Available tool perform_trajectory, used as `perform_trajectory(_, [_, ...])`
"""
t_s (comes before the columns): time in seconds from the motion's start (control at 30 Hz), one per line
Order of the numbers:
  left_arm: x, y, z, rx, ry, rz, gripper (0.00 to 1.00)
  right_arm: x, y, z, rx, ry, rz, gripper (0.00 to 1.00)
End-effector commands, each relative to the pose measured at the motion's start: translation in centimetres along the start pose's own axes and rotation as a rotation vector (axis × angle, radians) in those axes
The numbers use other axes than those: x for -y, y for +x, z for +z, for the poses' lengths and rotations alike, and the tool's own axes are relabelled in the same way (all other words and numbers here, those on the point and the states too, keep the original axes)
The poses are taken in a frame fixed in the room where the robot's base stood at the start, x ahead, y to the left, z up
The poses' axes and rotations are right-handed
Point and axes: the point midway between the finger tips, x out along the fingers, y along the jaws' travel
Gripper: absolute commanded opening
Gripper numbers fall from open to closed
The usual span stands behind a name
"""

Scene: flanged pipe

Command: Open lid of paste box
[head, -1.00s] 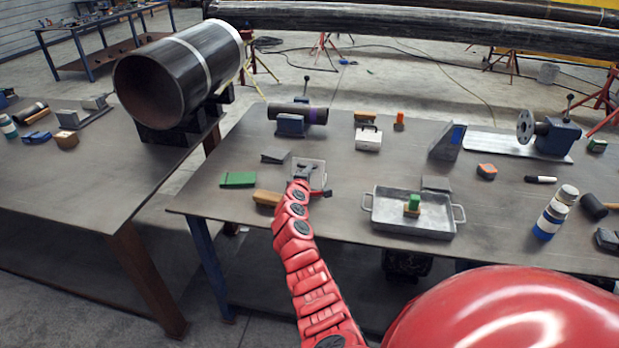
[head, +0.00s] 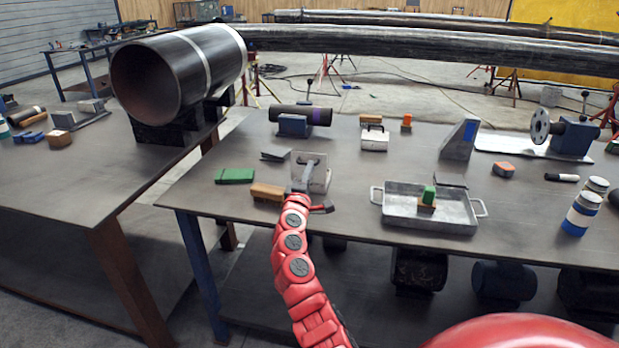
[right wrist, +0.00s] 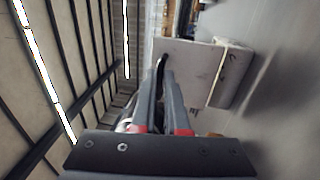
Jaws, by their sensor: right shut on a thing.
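The paste box (head: 320,184) is a pale grey box on the middle table, left of the metal tray. Its lid (head: 299,159) is tilted up on the box, close to upright; the inside is hidden from me. The lid also shows in the right wrist view (right wrist: 190,70) as a flat grey plate with a dark handle (right wrist: 160,72). My right gripper (head: 303,185) is at the lid, with its fingers shut on this handle; the fingers also show in the right wrist view (right wrist: 165,98). My left gripper is not in view.
A green block (head: 235,175) and a wooden brush-like block (head: 268,191) lie left of the box. The metal tray (head: 450,222) stands close on the right. A white case (head: 374,141) and a dark pipe piece (head: 318,116) are behind. Bare tabletop lies between them.

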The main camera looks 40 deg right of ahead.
Motion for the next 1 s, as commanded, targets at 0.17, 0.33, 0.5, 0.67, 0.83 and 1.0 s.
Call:
perform_trajectory(0.17, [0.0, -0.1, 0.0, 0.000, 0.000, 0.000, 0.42, 0.1, 0.0, 0.1, 0.001, 0.000, 0.000, 0.00])
perform_trajectory(0.33, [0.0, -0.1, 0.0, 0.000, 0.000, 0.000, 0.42, 0.1, 0.0, 0.1, 0.002, 0.000, 0.000, 0.00])
perform_trajectory(0.5, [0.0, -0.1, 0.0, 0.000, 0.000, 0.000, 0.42, 0.1, 0.0, 0.1, 0.001, -0.001, 0.000, 0.37])
perform_trajectory(0.67, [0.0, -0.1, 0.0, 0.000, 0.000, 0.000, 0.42, 0.0, 0.0, 0.0, 0.001, 0.000, 0.001, 0.42])
perform_trajectory(0.83, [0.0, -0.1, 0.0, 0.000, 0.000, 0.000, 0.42, 0.0, 0.0, 0.0, 0.000, 0.000, 0.001, 0.42])
perform_trajectory(1.0, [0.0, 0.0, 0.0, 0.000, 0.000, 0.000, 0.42, -0.1, -1.1, 0.0, 0.000, 0.000, 0.003, 0.42])
